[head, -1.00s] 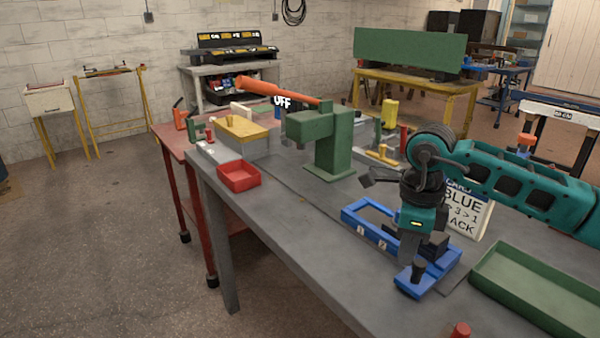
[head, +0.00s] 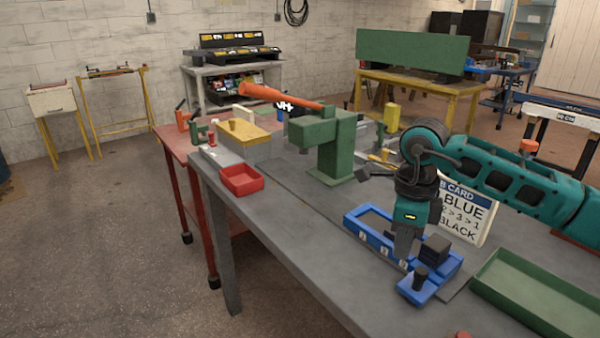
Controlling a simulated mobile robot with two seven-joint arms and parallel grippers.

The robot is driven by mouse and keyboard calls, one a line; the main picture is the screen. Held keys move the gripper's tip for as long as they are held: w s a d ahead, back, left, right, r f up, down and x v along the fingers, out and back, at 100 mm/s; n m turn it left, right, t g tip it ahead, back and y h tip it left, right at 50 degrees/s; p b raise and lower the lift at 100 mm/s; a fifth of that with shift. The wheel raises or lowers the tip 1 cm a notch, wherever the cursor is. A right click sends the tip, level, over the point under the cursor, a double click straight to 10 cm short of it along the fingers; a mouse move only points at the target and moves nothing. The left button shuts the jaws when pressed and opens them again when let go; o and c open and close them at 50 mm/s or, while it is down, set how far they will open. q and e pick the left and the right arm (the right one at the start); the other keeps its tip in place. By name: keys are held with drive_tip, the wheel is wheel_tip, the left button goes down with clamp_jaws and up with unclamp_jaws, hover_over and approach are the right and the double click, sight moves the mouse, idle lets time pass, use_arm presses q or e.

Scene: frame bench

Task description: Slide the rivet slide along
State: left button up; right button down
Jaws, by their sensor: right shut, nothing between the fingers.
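A blue frame (head: 368,240) with numbered marks along its front side lies on the grey bench. At its right end is a blue plate (head: 412,294) with a black knob (head: 420,278) and a black block (head: 436,250). I take this blue assembly to be the rivet slide, though no label names it. My right gripper (head: 403,254) points down over the frame's front side, just left of the block and knob. It is shut and empty. Whether its fingertips touch the blue part cannot be told. My left gripper is out of view.
A job card (head: 463,212) stands behind my right gripper. A green tray (head: 535,295) lies to the right. A green press (head: 335,150) with an orange lever (head: 275,94) stands behind, with a red bin (head: 241,180) to its left. The bench front-left is bare.

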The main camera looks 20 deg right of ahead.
wheel_tip(320, 180, up, 5)
drive_tip(key=p, duration=0.3)
drive_tip(key=shift+r, duration=0.1)
